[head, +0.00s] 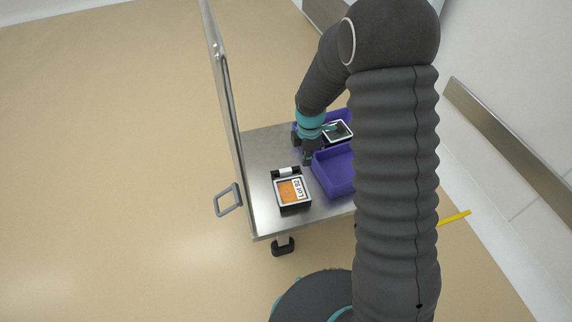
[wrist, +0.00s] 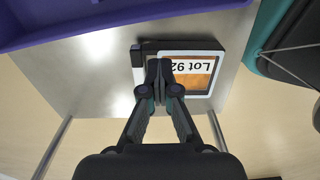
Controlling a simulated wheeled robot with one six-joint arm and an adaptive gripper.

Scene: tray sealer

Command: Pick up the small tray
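A small tray (head: 291,206) with a black body, a white frame, orange contents and a "Lot 92" label sits on the steel cart top. It also shows in the wrist view (wrist: 218,90), behind and to the right of my fingertips. My gripper (head: 307,160) is over the cart, beyond the tray and beside the purple bins. In the wrist view, my gripper's fingertips (wrist: 160,69) are together, with nothing visible between them. They overlap the tray's near left part in that picture; I cannot tell whether they touch it.
A purple bin (head: 334,178) stands right of the tray, partly hidden by my arm. Another tray (head: 338,133) with a white rim sits at a purple bin farther back. The cart's upright handle frame (head: 226,95) rises on the left. Bare steel (head: 262,165) lies left of the tray.

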